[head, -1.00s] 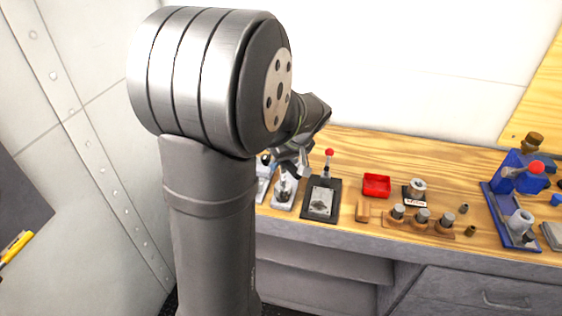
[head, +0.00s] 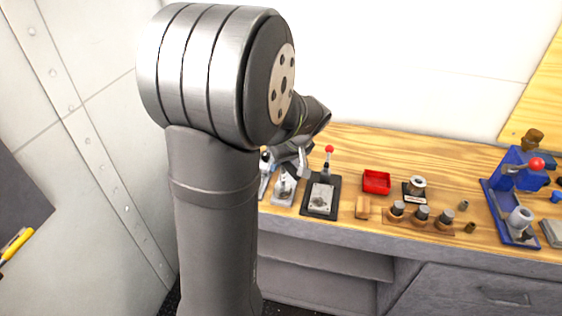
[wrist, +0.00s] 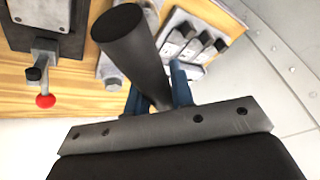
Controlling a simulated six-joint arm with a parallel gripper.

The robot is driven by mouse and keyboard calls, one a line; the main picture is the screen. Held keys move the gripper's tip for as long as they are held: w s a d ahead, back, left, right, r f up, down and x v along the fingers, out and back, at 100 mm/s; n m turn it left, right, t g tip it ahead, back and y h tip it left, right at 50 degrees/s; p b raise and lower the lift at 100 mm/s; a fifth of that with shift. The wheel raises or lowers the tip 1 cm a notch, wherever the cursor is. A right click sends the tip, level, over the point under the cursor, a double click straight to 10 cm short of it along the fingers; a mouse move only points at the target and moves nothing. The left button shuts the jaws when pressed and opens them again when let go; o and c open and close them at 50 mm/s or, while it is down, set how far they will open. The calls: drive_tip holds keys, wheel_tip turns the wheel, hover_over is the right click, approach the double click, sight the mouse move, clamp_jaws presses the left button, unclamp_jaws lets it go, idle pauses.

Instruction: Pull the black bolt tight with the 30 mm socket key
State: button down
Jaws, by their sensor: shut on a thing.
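My gripper (wrist: 158,82) has blue fingers and is shut on a dark grey cylinder (wrist: 135,50) with a round black end. It looks like the handle of the socket key; its socket end and size marking are not visible. The cylinder leans up and left in the wrist view, in front of the bench. In the head view my gripper (head: 290,158) is over the left end of the bench, partly hidden by my arm. A metal fixture (head: 283,188) stands below it. I cannot pick out the black bolt for certain; the held cylinder hides part of the area.
A black-based fixture (head: 309,210) with a red-knobbed lever (head: 329,149) stands to the right. Beyond are a red tray (head: 376,181), a wooden block (head: 362,207), a wooden rack (head: 410,222) of cylinders and a blue press (head: 508,185). A wall is close on the left.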

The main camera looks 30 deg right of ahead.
drive_tip(key=shift+f, duration=0.5)
idle(0.6)
drive_tip(key=shift+m, duration=0.5)
drive_tip(key=shift+d, duration=0.1)
drive_tip(key=shift+n, duration=0.3)
drive_tip(key=shift+r, duration=0.15)
drive_tip(key=shift+r, duration=2.7)
